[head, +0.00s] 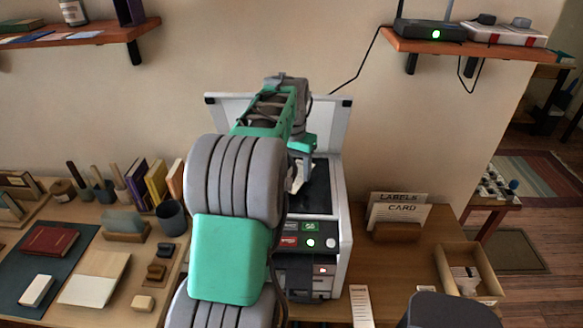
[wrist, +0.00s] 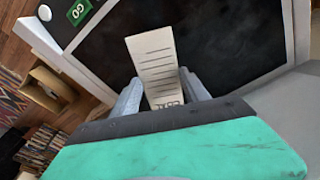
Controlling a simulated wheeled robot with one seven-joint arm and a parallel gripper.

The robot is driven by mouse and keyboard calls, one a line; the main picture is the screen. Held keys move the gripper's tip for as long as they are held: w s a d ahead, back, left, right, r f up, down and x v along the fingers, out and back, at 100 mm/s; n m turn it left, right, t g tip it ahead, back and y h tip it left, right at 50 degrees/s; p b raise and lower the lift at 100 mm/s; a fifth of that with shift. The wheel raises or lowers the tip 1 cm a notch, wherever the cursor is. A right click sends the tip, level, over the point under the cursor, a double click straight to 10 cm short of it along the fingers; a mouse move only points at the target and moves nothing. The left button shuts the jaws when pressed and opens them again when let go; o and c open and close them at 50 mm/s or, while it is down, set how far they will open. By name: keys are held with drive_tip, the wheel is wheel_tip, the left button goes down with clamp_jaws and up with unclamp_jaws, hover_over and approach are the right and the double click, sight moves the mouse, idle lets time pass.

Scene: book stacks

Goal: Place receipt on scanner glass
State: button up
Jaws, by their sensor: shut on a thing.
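The receipt (wrist: 155,58), a white strip with printed lines, is between the fingers of my gripper (wrist: 160,92) in the wrist view. The gripper is shut on its near end, and the far end sticks out over the dark scanner glass (wrist: 225,35). I cannot tell whether the receipt touches the glass. In the head view the scanner (head: 342,215) stands on the desk with its white lid (head: 333,118) raised. My gripper (head: 299,184) is low over the dark glass (head: 317,190). My arm hides the scanner's left side, and the receipt is hardly visible there.
A lined paper strip (head: 361,306) lies on the desk in front of the scanner. A card holder (head: 397,232) and an open wooden box (head: 486,265) stand to the right. A dark cup (head: 171,215) and several books are left. Shelves hang above on both sides.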

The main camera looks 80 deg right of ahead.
sight(295, 176)
drive_tip(key=shift+f+b, duration=0.4)
drive_tip(key=shift+f, duration=0.6)
drive_tip(key=shift+f+b, duration=0.35)
drive_tip(key=shift+f, duration=0.25)
drive_tip(key=o, duration=1.5)
